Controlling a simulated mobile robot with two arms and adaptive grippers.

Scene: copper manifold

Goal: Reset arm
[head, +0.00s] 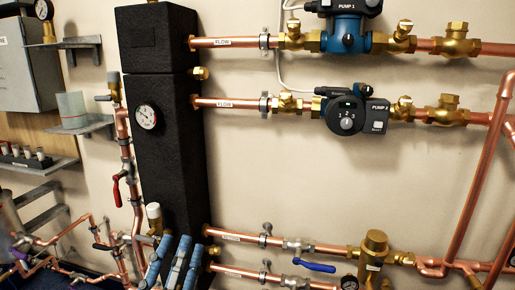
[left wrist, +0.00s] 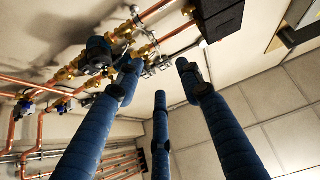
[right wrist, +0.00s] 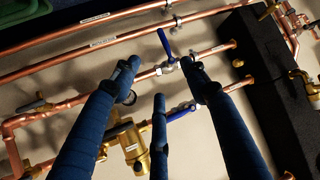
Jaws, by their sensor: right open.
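My left gripper (head: 176,246) shows at the bottom of the head view, its blue fingers pointing up in front of the lower part of the black insulated column (head: 160,90). In the left wrist view the left gripper (left wrist: 160,75) has its three fingers spread with nothing between them. My right gripper does not show in the head view. In the right wrist view the right gripper (right wrist: 160,82) has its fingers spread and empty. A blue lever valve (right wrist: 165,45) shows beyond the fingertips; whether a finger touches it I cannot tell.
Copper pipes run across the wall. Pump 1 (head: 347,35) and the lower pump (head: 345,115) sit on the upper pipes. A blue valve handle (head: 314,266) and a brass fitting (head: 374,248) are at lower right. Metal shelves (head: 85,125) project at left. Bare wall (head: 300,175) lies between the pipe runs.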

